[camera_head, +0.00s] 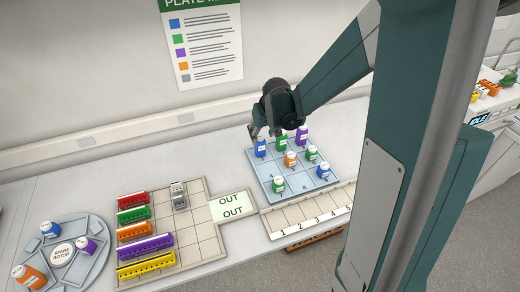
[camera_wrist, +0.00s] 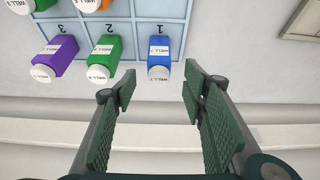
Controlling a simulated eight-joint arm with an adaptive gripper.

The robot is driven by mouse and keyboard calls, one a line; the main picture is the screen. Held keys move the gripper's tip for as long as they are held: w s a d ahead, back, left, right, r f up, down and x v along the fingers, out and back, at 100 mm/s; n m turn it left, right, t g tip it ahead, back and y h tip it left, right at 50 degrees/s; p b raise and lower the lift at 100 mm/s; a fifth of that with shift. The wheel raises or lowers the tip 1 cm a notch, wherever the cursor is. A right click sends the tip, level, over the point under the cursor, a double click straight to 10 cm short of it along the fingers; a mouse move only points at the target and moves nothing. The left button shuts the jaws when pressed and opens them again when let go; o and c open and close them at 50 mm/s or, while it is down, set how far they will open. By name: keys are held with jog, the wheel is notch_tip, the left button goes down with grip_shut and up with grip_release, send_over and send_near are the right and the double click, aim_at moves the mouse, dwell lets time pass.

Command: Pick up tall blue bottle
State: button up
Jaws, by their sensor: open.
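A tall blue bottle (camera_head: 261,148) with a white cap stands in the back-left cell of the blue grid tray (camera_head: 302,190). In the wrist view the same blue bottle (camera_wrist: 159,54) sits beside the number 1, with its white cap towards me. My gripper (camera_head: 267,131) is at the back-left corner of the tray, close above this bottle. In the wrist view my open gripper (camera_wrist: 160,84) has one finger on each side of the bottle's line, with the cap just short of the gap. Nothing is held. Whether a finger touches the bottle cannot be told.
A green bottle (camera_wrist: 103,58) and a purple bottle (camera_wrist: 56,56) stand beside it in the same row. A shorter blue bottle (camera_head: 323,170) stands at the tray's right. A round spare rotor (camera_head: 88,262) and coloured racks (camera_head: 146,248) lie left. The wall is close behind.

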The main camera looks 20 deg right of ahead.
aim_at(260, 141)
jog(key=shift+w+f, duration=0.1)
jog(key=shift+f, duration=0.05)
jog(key=shift+x, duration=1.1)
jog(key=shift+f, duration=0.15)
jog(key=shift+x, duration=2.5)
jog(key=shift+w, duration=0.15)
jog(key=shift+c, duration=0.5)
jog(key=c, duration=0.9)
